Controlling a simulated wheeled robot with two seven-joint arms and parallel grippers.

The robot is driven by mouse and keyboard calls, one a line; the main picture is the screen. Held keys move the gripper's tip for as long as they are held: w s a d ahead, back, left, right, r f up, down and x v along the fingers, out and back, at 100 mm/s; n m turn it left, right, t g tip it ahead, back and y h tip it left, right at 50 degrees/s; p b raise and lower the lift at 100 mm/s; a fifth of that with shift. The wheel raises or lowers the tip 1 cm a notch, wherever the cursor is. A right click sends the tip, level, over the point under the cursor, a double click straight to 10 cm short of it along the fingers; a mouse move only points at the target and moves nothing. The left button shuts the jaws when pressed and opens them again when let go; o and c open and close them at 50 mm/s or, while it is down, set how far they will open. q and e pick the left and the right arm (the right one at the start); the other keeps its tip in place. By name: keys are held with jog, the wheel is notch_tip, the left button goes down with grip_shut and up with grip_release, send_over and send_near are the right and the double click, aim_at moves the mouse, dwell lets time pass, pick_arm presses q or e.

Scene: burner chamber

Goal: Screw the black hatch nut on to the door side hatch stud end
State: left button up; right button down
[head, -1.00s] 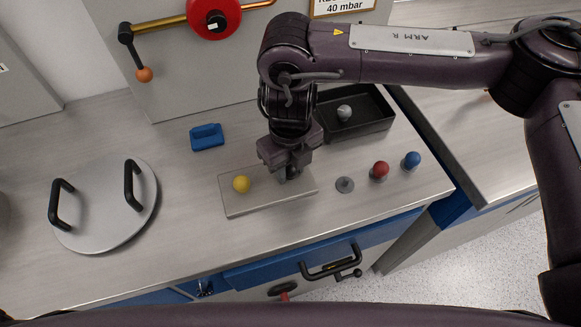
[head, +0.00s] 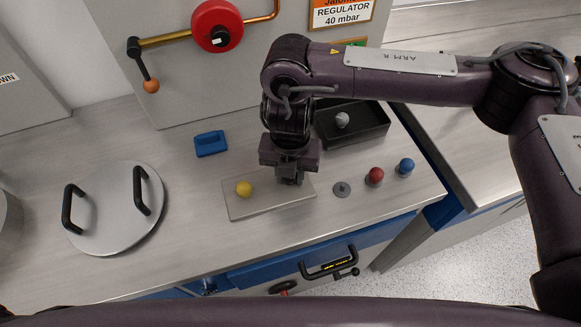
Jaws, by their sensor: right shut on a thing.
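My right gripper (head: 290,181) points down over the right part of a flat grey plate (head: 262,204) on the bench. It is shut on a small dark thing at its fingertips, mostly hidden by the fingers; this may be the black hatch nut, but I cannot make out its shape. I cannot tell whether it touches the plate or a stud there. A yellow ball knob (head: 244,189) stands on the plate's left part. No stud end shows clearly. My left gripper is not in view.
A round lid (head: 112,232) with two black handles lies left. A blue block (head: 210,143) lies behind the plate. A black tray (head: 367,138) holds a grey knob (head: 342,120).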

jog(key=m+p, duration=0.1)
jog(key=m, duration=0.1)
jog(key=shift+s+m, duration=0.1)
jog(key=shift+m, duration=0.2)
jog(key=shift+f, duration=0.15)
